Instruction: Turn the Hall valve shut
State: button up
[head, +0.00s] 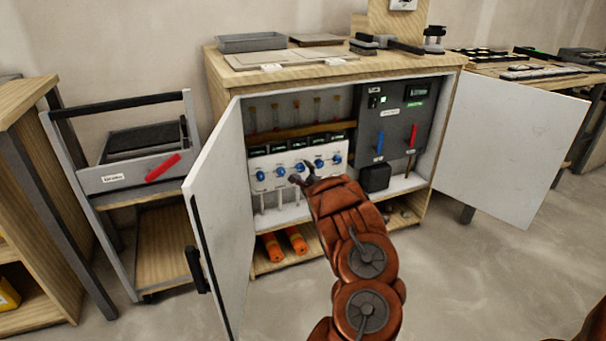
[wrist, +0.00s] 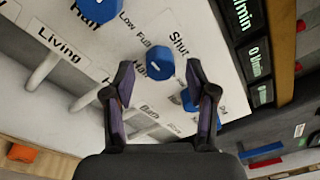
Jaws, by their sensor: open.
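The valve panel (head: 272,160) is a white board inside the open cabinet, with several blue knobs in a row. In the wrist view, one blue knob (wrist: 160,64) lies between the fingertips of my open gripper (wrist: 160,75). I see no clear contact with either finger. "Shut" and "Low" are printed around this knob, and its name is partly hidden by my left finger, so I cannot tell whether it is the Hall valve. The knob labelled Living (wrist: 95,8) is at the upper left. In the head view my gripper (head: 302,174) is at the middle of the row.
The left cabinet door (head: 217,215) and right door (head: 512,135) stand open around my arm. Pipe stubs (wrist: 45,70) stick out below the knobs. Right of the panel is a dark control box (head: 395,120) with blue and red levers. Orange cylinders (head: 296,240) lie on the shelf below.

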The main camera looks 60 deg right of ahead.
jog(key=shift+w, duration=0.15)
grip_shut()
dwell(0.5)
